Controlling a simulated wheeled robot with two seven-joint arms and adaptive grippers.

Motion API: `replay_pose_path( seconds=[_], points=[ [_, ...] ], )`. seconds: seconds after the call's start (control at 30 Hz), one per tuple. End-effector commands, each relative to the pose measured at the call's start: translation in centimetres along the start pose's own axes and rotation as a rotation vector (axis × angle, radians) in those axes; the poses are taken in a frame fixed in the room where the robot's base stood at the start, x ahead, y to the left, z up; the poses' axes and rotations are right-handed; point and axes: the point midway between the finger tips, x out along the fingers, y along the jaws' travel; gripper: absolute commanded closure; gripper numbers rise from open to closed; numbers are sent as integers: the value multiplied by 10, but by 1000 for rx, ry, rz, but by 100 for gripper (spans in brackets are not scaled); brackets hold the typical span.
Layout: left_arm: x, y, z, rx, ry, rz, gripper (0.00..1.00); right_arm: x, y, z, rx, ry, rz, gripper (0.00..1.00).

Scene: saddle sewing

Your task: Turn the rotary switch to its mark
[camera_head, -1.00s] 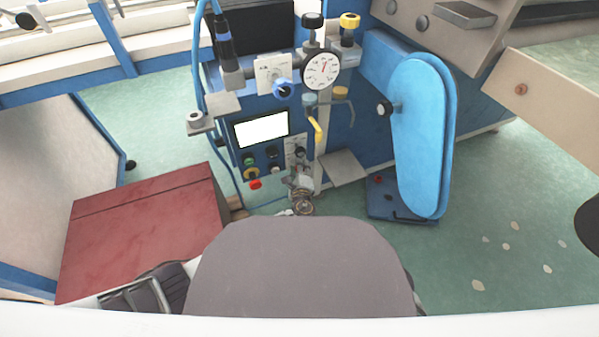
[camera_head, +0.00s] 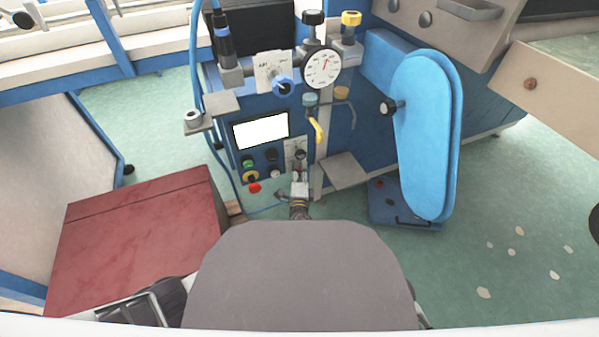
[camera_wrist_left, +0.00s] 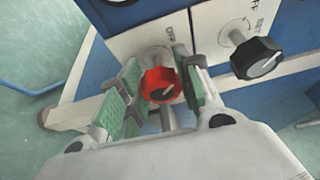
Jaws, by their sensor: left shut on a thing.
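A red rotary knob (camera_wrist_left: 160,85) with a pale pointer line sits on a white panel in the left wrist view, below lettering that seems to read OFF. My left gripper (camera_wrist_left: 157,72) has its green-padded fingers on either side of the red knob, shut on it. A black rotary knob (camera_wrist_left: 256,58) with a white line is to its right on the panel, free of the gripper. In the head view my left gripper (camera_head: 299,182) is at the lower part of the small white switch plate (camera_head: 290,151) and hides the red knob. My right gripper is out of view.
The blue control panel holds a white screen (camera_head: 261,131), several buttons, and a pressure gauge (camera_head: 321,68) above. A yellow handle (camera_head: 318,131) hangs just above right of the gripper. A metal shelf (camera_head: 344,171) juts out at right. A red-brown box (camera_head: 140,238) stands at left.

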Motion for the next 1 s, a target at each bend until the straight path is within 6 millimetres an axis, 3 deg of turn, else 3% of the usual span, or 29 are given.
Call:
replay_pose_path(
  seconds=[0.7,0.73,0.9,1.0],
  points=[
    [0,1,1,-54,-2,-21,90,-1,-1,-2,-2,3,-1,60],
    [0,1,1,-54,-2,-21,64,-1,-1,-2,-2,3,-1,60],
    [0,1,1,-54,-2,-21,44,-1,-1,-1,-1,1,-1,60],
    [0,1,0,-54,-1,-22,44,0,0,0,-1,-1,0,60]
  ],
)
